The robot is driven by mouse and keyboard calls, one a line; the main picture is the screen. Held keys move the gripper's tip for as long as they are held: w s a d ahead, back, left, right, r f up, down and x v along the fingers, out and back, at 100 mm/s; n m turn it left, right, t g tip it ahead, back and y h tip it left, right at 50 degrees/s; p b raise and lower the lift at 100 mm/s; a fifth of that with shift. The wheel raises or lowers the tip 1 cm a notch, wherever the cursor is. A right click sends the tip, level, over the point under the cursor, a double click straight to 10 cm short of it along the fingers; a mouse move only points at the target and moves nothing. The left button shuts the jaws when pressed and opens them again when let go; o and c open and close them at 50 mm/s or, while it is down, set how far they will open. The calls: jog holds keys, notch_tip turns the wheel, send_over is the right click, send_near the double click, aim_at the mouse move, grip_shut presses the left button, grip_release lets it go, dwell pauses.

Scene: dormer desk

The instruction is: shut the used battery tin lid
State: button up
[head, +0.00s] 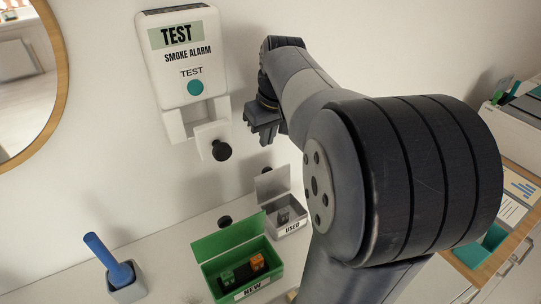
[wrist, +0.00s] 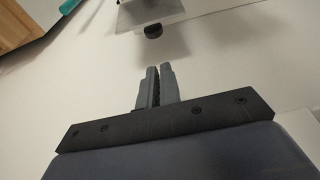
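The used battery tin (head: 291,229) is a small grey box labelled USED, on the white desk against the wall. Its grey lid (head: 272,183) stands up, open, at the back of the tin. A dark grey battery (head: 283,215) sits inside. My gripper (head: 264,137) is in the air above and behind the tin, near the wall, well apart from the lid. In the wrist view its two fingers (wrist: 158,72) lie close together with nothing seen between them.
A green tin (head: 225,243) labelled NEW stands open beside the used tin, holding a green and an orange battery. The smoke alarm (head: 183,65) hangs on the wall left of my gripper, its lower flap with a black knob (head: 221,150) sticking out. A blue-handled tool (head: 103,252) stands in a holder at left.

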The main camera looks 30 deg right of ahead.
aim_at(270, 181)
jog(key=x, duration=0.9)
jog(key=shift+f, duration=0.2)
grip_shut()
jog(key=shift+f, duration=0.1)
